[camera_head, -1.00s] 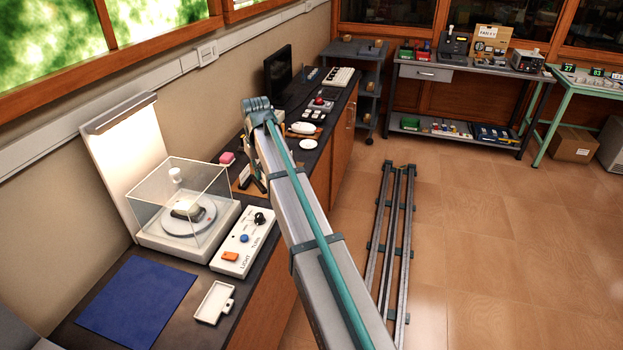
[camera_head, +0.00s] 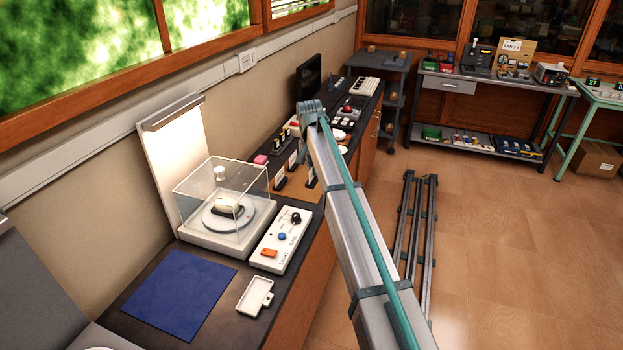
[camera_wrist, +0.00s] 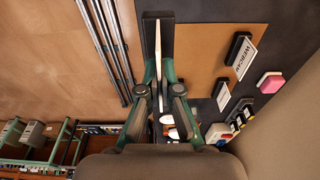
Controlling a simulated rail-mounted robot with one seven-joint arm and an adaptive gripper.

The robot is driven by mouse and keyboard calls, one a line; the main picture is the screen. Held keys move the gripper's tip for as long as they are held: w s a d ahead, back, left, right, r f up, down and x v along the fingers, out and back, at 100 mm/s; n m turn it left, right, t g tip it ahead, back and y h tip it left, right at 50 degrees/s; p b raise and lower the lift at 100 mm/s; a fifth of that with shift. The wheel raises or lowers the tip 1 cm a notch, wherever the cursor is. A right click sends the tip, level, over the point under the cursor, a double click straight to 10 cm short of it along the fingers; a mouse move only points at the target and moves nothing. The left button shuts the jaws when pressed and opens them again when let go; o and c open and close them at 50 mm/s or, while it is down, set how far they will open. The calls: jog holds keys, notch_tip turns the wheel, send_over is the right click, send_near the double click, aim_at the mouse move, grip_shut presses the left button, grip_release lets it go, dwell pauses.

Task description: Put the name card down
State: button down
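In the wrist view, my gripper (camera_wrist: 159,82) is shut on a name card (camera_wrist: 158,44), a thin pale plate seen nearly edge-on against a black base. It is over the edge of the tan board (camera_wrist: 200,60); I cannot tell whether its base touches. Another name card (camera_wrist: 240,52), black with a white lettered face, stands on the board to the right. A third card (camera_wrist: 222,95) is near the board's lower right edge. In the head view, cards (camera_head: 279,177) show left of my arm, and my gripper is mostly hidden behind it.
A pink block (camera_wrist: 270,82) lies right of the cards. On the counter, a glass-covered turntable (camera_head: 222,205), a control box (camera_head: 280,240), a blue mat (camera_head: 180,293) and a small white tray (camera_head: 255,297) stand nearer. Floor rails (camera_head: 415,230) run right of the counter.

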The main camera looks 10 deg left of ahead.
jog(key=w+a+f+p, duration=0.1)
jog(key=w+f, duration=0.1)
jog(key=w, duration=0.1)
jog(key=w+a+f+p, duration=0.1)
jog(key=w+a+f, duration=0.1)
jog(key=w+f, duration=0.1)
jog(key=w+a+f+p, duration=0.1)
jog(key=w+a+f, duration=0.1)
jog(key=w+f, duration=0.1)
jog(key=shift+w+f+p, duration=0.15)
jog(key=shift+w+p, duration=0.25)
jog(key=shift+w, duration=0.2)
notch_tip(320, 180, down, 3)
jog(key=shift+w+p, duration=0.15)
jog(key=shift+p, duration=0.85)
jog(key=shift+f, duration=0.35)
jog(key=shift+f, duration=0.15)
jog(key=c, duration=1.3)
grip_release()
